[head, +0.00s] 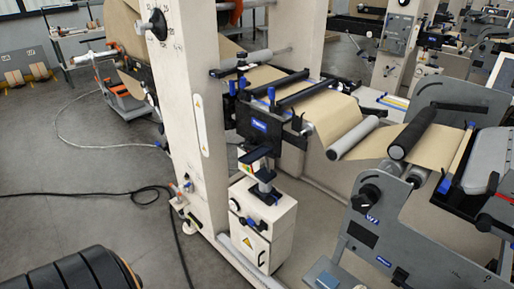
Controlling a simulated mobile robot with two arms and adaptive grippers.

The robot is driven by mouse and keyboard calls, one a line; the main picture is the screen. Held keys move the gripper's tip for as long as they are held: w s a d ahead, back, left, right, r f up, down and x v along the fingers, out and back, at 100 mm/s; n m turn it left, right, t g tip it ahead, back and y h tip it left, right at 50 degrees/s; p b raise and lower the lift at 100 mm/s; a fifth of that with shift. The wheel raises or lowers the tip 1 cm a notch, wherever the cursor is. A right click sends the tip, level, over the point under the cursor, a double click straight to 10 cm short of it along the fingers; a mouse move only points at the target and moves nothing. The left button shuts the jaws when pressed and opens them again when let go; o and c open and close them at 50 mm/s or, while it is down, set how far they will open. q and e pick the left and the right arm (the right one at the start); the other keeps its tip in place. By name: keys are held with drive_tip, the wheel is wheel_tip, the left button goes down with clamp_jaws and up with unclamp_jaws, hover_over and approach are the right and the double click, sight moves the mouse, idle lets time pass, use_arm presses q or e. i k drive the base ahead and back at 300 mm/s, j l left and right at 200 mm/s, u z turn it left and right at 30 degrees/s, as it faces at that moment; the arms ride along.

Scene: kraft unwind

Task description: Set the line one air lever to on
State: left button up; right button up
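Small fittings with a red part and a dark handle (187,218) sit low on the pale machine column (185,110), left of centre. A pale cabinet (263,226) stands right of the column's foot. It carries a round gauge, dark blue knobs and a yellow warning triangle on its front. I cannot tell which of these parts is the line one air lever. No label for it is readable, and no on or off position can be made out. Neither of my grippers is in view.
Brown kraft web (330,115) runs over rollers to a grey machine (420,195) on the right. A black cable (90,192) crosses the floor toward the column. A dark ribbed rounded object (75,275) fills the lower left corner. Grey floor between is mostly clear.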

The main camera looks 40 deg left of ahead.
sight(260, 228)
drive_tip(key=u, duration=1.35)
